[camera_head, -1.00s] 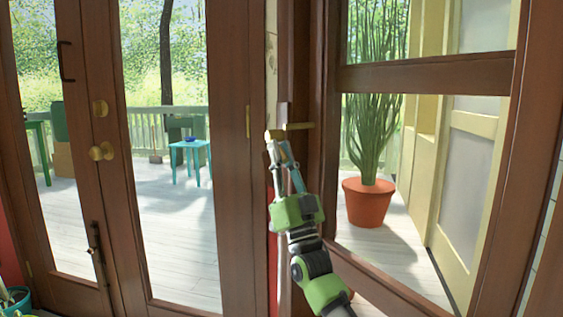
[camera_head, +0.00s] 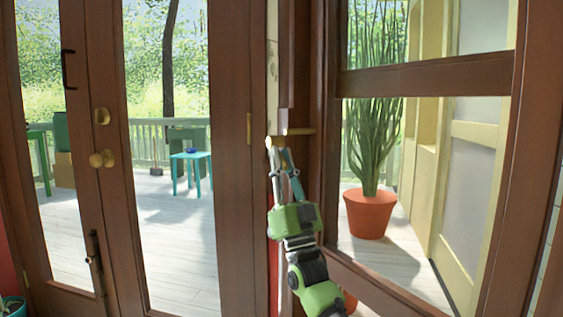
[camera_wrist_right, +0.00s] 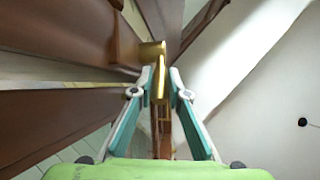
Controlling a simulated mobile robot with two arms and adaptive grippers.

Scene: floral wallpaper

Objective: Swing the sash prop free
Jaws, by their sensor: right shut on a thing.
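The fingers partly hide the prop in the head view. My left gripper is out of view.
The wooden window sash (camera_head: 430,77) and its jamb stand close to the right of my arm. A double glazed door (camera_head: 232,230) with a brass knob (camera_head: 102,159) is at left. A potted plant (camera_head: 370,214) stands behind the window glass.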

